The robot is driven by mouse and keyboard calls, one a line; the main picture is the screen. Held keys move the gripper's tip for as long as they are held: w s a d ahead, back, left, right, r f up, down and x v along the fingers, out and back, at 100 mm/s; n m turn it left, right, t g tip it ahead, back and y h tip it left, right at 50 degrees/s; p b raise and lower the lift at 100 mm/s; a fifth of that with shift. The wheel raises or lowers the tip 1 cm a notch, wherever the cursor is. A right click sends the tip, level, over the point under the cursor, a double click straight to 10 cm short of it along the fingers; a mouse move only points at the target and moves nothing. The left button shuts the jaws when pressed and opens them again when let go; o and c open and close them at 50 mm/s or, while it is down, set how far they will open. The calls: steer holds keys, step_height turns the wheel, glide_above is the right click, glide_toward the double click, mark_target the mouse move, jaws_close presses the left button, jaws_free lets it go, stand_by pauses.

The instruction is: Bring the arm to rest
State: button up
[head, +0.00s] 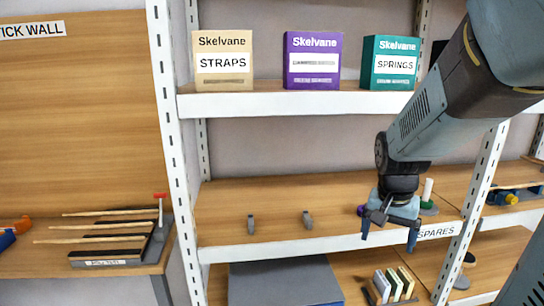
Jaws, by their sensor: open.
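My gripper (390,236) hangs at the end of my arm, which comes in from the upper right. Its two blue-grey fingers point down and stand apart, with nothing visible between them. It is in front of the right part of the middle shelf, near its white front edge and to the left of the SPARES label (436,231). A purple round thing (362,210) shows just left of the gripper, partly hidden by it. A white cylinder on a green base (428,192) stands right of the gripper.
Boxes marked STRAPS (223,62), purple (312,61) and SPRINGS (390,63) stand on the upper shelf. A rack with sticks (112,256) is at left. The middle shelf's left part is mostly clear.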

steer(key=s+a+r+n+t+y, duration=0.1)
steer(key=s+r+n+t, duration=0.3)
steer(key=r, duration=0.7)
steer(key=shift+s+a+r+n, duration=0.4)
steer(key=shift+s+n, duration=0.7)
steer(key=shift+s, duration=0.9)
steer(key=shift+a+f, duration=0.1)
steer(key=shift+a, duration=0.05)
